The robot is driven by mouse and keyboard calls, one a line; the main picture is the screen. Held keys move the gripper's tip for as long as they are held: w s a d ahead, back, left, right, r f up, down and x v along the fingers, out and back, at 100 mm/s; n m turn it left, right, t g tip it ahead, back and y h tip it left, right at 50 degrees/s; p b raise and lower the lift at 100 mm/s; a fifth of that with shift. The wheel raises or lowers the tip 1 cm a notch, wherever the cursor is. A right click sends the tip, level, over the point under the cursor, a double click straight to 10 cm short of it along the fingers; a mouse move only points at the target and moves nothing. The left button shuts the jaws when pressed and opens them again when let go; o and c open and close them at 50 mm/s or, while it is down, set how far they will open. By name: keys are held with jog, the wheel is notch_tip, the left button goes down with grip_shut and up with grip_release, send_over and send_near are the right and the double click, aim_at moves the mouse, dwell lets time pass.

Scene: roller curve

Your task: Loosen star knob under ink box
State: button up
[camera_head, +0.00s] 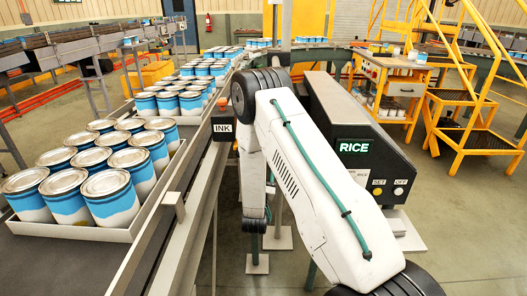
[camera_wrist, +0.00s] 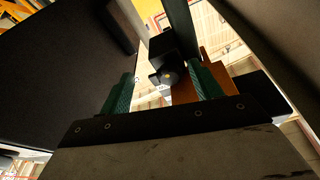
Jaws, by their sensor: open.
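The black ink box (camera_head: 222,128), lettered INK, sits on the right side of the conveyor rail in the head view, left of my white arm. No star knob can be made out below it there. In the wrist view my gripper (camera_wrist: 164,74) is open, with its two green fingers apart. Between and beyond the fingertips is a small dark block (camera_wrist: 162,46) with a dark rounded part (camera_wrist: 169,74) bearing a yellow spot; this may be the knob, but its star shape is not clear. Nothing appears held. My gripper is hidden in the head view.
A tray (camera_head: 130,236) of blue-and-white cans stands on the conveyor at left. A dark RICE machine (camera_head: 355,148) stands right of my arm. In the wrist view a large dark surface (camera_wrist: 60,75) fills the left, and an orange-brown piece (camera_wrist: 210,72) lies behind the right finger.

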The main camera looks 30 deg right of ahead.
jog(key=w+d+r+t+h, duration=0.1)
jog(key=w+d+r, duration=0.3)
jog(key=r, duration=0.2)
jog(key=shift+w, duration=0.4)
jog(key=shift+d, duration=0.1)
jog(key=c, duration=1)
